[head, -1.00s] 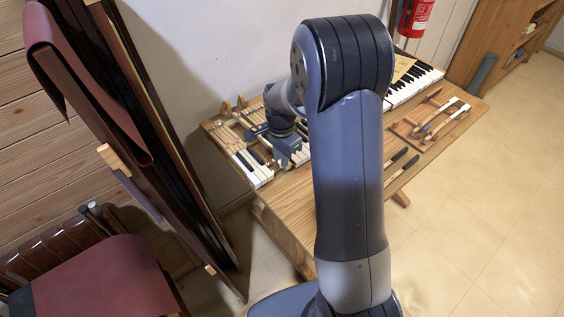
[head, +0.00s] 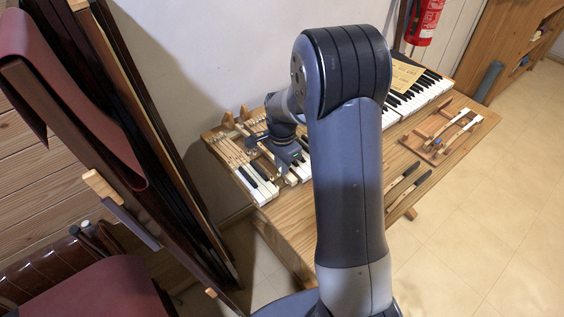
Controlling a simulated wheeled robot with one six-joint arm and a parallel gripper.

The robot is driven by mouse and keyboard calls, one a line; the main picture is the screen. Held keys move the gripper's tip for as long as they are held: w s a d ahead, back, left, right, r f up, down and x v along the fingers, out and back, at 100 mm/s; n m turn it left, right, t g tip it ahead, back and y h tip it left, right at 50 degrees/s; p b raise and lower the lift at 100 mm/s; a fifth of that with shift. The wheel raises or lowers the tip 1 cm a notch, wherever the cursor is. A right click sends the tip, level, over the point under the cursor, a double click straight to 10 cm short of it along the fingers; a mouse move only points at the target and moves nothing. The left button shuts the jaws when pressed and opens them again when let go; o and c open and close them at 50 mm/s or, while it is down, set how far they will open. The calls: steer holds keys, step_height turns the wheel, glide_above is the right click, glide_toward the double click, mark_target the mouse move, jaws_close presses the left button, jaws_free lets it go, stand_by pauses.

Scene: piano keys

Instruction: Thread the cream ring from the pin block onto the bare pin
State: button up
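My gripper (head: 287,155) hangs over the left part of the keyboard, pointing down near the white and black keys (head: 257,185). It is small in the head view, and I cannot tell whether its fingers are open or shut or hold anything. To its left is the exposed key frame (head: 228,147), where the keys are off and thin wooden rails and pins show. I cannot make out the cream ring, the pin block or the bare pin; they are too small or hidden behind my arm.
The wooden table (head: 330,212) carries more keys (head: 425,92) at right, a wooden rack with tools (head: 450,130) and two dark-topped keys (head: 405,180). A leaning dark panel (head: 150,140) and a red-covered seat (head: 95,290) stand at left. A fire extinguisher (head: 424,22) hangs behind.

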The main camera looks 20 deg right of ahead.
steer(key=shift+f+b, duration=1.35)
steer(key=shift+f, duration=0.85)
steer(key=shift+f+b, duration=0.95)
steer(key=shift+f, duration=0.2)
stand_by(0.6)
steer(key=shift+o, duration=1.2)
steer(key=shift+r, duration=0.15)
steer(key=shift+r+p, duration=0.8)
steer(key=shift+r, duration=0.2)
